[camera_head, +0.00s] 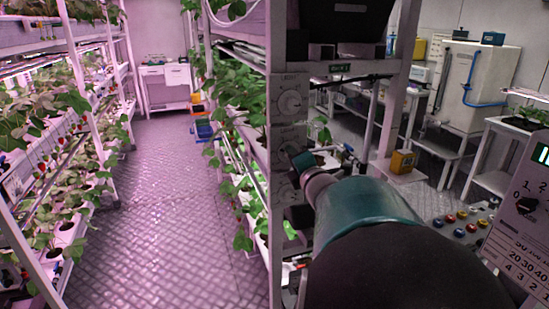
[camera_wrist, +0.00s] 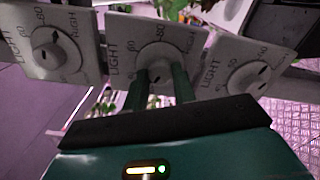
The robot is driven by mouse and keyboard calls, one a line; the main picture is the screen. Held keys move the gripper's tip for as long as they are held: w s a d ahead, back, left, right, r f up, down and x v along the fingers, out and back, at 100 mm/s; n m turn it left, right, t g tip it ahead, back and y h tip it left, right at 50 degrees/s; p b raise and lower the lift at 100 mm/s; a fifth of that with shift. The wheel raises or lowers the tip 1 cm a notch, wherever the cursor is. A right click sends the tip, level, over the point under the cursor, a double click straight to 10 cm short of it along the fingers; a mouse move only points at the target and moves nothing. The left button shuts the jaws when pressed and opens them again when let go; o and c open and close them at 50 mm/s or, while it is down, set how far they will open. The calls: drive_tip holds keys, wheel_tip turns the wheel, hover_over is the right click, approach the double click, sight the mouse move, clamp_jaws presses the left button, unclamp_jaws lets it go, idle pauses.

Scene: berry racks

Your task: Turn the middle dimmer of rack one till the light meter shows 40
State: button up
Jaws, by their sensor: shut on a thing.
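In the wrist view, three white dimmer plates marked LIGHT stand in a row, each with a round white knob. My gripper (camera_wrist: 160,80) is shut on the knob of the middle dimmer (camera_wrist: 157,63), one green finger on each side. The dark mark low on this knob shows between the fingers; its exact setting is hard to read. In the head view, the plates run down a rack post, the upper dimmer (camera_head: 290,103) clear, and my gripper (camera_head: 302,162) hides much of those below. No light meter reading can be made out.
Planted racks (camera_head: 70,150) line the left aisle, whose floor (camera_head: 160,230) is clear. In the wrist view the other dimmers (camera_wrist: 55,50) (camera_wrist: 248,75) sit close on both sides. A panel with a green display (camera_head: 541,154) is cut off at the right edge.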

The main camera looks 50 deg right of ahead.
drive_tip(key=shift+n, duration=1.3)
drive_tip(key=shift+r, duration=0.1)
drive_tip(key=o, duration=1)
drive_tip(key=shift+w, duration=0.15)
drive_tip(key=shift+s, duration=0.25)
